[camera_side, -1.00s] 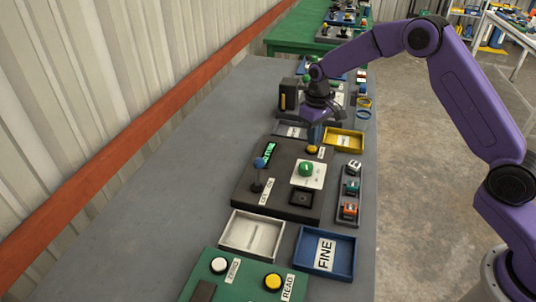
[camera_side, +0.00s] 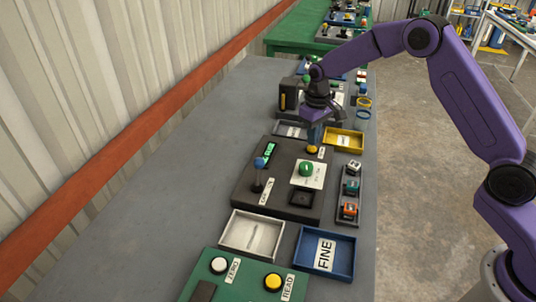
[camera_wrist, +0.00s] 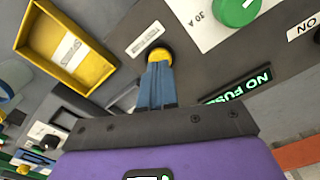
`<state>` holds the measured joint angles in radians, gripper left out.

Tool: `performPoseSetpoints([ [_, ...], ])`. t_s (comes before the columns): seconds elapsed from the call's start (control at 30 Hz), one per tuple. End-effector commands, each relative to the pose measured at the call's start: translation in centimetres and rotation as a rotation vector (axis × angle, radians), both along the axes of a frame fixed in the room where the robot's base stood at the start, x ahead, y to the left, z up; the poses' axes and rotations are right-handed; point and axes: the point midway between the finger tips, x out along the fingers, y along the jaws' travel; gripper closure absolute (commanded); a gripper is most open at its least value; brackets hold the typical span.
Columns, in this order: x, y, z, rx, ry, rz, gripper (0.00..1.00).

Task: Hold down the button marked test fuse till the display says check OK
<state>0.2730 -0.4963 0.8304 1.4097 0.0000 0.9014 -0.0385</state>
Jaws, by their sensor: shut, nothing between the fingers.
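A dark panel (camera_side: 243,188) on the bench carries a yellow button (camera_side: 312,150) at its far right corner. My gripper (camera_side: 314,143) is shut and empty, pointing down with its blue fingertips at the button. In the wrist view the fingertips (camera_wrist: 157,68) meet the yellow button (camera_wrist: 160,53) and partly cover it; how far it is pressed I cannot tell. The white label (camera_wrist: 145,38) beside it is too small to read. The display (camera_side: 270,153) is lit green; in the wrist view the display (camera_wrist: 236,86) shows "NO FUS", with its end cut off or hard to read.
The panel also has a green knob (camera_side: 306,169) on a white plate, a blue-topped lever (camera_side: 260,163) and a dark square recess (camera_side: 301,198). A yellow tray (camera_side: 343,139), a rack of small blocks (camera_side: 349,193) and a blue tray (camera_side: 325,251) stand around it. Bench at left is clear.

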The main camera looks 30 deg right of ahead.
Motion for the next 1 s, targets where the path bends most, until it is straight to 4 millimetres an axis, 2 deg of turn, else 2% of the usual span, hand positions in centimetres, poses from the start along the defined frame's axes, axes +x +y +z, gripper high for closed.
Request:
performPoseSetpoints([
  [1.0,0.0,0.0,-1.3,0.0,0.0,0.0,1.0],
])
